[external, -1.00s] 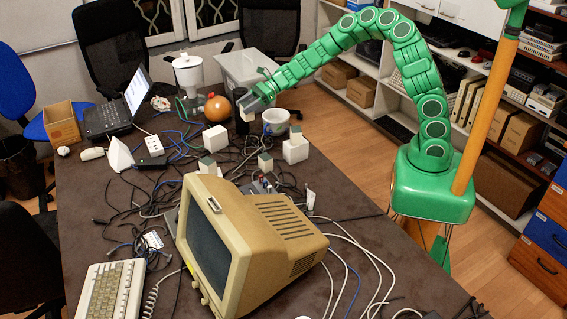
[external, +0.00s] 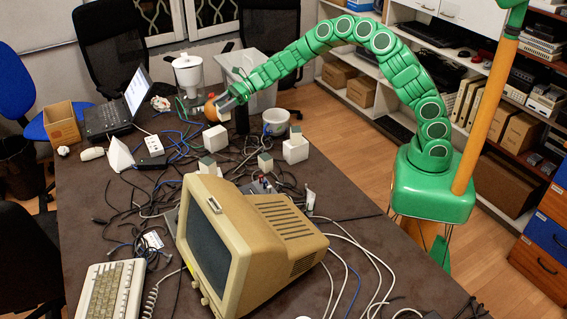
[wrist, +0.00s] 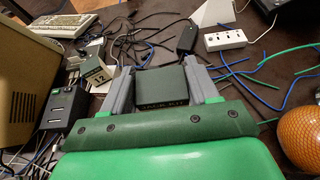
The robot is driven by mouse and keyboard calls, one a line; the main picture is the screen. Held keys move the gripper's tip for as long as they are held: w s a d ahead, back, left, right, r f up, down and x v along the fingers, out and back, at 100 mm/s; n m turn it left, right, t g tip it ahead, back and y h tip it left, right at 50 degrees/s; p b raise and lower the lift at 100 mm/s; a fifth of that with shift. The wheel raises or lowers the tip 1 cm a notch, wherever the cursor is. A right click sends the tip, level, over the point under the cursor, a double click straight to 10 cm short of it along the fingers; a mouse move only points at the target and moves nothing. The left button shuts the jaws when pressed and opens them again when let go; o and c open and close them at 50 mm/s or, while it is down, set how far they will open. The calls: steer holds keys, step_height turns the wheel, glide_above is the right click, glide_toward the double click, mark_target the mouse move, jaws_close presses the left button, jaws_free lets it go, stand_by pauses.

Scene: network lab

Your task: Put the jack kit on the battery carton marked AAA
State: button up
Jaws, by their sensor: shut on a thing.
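My gripper (wrist: 160,76) is shut on the jack kit (wrist: 162,90), a small dark green box with JACK KIT lettered on its near side. In the external view my gripper (external: 220,104) is in front of the orange ball, above the far part of the table. A white carton (external: 215,139) stands just below it. Other small pale boxes with dark green tops stand nearer, one at the cable tangle (external: 207,166) and one to its right (external: 265,163). The wrist view shows a box marked 12 (wrist: 98,75) left of my gripper. I cannot read an AAA mark on any carton.
An orange ball (wrist: 302,138) is close on the right in the wrist view. A black cylinder (external: 242,120), a white bowl (external: 276,122) and a white jug (external: 188,75) stand nearby. Cables cover much of the table. A beige monitor (external: 245,245) fills the front.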

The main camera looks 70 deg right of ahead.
steer(key=shift+w+a+f, duration=0.1)
steer(key=shift+w+f, duration=3.3)
steer(key=shift+w, duration=0.05)
steer(key=shift+w+f, duration=0.1)
steer(key=shift+f, duration=1.45)
steer(key=shift+f, duration=0.1)
steer(key=o, duration=1.1)
steer(key=shift+v, duration=3.85)
steer(key=shift+a, duration=0.1)
